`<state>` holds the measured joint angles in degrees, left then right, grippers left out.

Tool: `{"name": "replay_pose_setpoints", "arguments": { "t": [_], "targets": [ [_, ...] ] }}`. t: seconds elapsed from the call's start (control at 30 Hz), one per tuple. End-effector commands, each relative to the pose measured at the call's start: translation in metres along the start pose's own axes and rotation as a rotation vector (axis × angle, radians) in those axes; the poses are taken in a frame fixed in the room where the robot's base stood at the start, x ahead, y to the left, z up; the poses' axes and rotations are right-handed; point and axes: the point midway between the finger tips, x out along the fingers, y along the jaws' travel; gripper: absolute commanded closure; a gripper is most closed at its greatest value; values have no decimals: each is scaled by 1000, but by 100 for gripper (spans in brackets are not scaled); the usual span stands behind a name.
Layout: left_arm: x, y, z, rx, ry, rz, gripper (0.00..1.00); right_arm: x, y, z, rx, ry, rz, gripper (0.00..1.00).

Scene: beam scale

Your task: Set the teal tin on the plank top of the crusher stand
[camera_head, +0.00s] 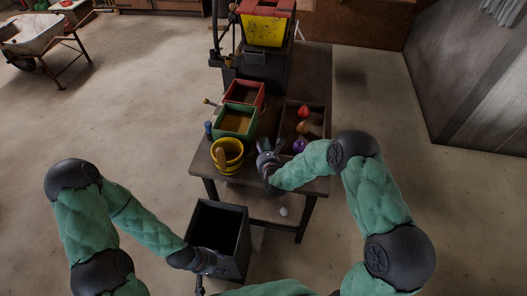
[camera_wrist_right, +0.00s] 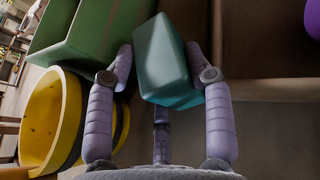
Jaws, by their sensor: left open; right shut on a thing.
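The teal tin (camera_wrist_right: 165,60) is in the right wrist view, tilted, between the fingers of my right gripper (camera_wrist_right: 165,75), which is shut on it. In the head view my right gripper (camera_head: 265,148) is over the front part of the wooden table, beside the yellow bucket. The tin is hard to make out there. My left gripper (camera_head: 205,268) is open, low at the front by the dark bin. A machine with a yellow and red hopper (camera_head: 264,30) stands at the far end; I cannot clearly tell its plank top.
On the table (camera_head: 205,172) are a yellow bucket (camera_head: 236,165), a green box (camera_head: 251,130), a red box (camera_head: 261,92) and a divided tray (camera_head: 323,118) with coloured items. The green box and bucket are close to my right gripper. A dark open bin (camera_head: 240,245) stands in front.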

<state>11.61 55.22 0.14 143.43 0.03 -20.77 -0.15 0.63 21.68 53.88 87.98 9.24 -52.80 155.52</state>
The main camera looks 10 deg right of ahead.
Motion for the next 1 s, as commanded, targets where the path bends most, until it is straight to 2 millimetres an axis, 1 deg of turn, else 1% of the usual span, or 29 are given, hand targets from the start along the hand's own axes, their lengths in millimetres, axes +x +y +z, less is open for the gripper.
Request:
{"name": "replay_pose_setpoints", "arguments": {
  "t": [0.13, 0.17, 0.2, 0.5, 0.63, 0.77, 1.0],
  "targets": [
    [4, -2, 0, 0, 0, 0, 48, 2, 0, -3, 0, -1, 0, 100],
    [3, -1, 0, 0, 0, 0, 48, 1, 0, -2, 0, 0, 0, 39],
    [3, -1, 0, 0, 0, 0, 48, 1, 0, -2, 0, 0, 0, 38],
    [2, -1, 0, 0, 0, 0, 48, 1, 0, -1, 0, 0, 0, 38],
    [-2, 1, 0, 0, 0, 0, 48, -2, 0, 2, 0, 0, 0, 38],
    [-8, 3, 0, 0, 0, 0, 48, -22, 0, 3, -1, 0, 0, 38],
    [-22, 8, 1, 0, 0, 0, 48, -72, 0, 3, 0, 1, 1, 38]
  ]
}}
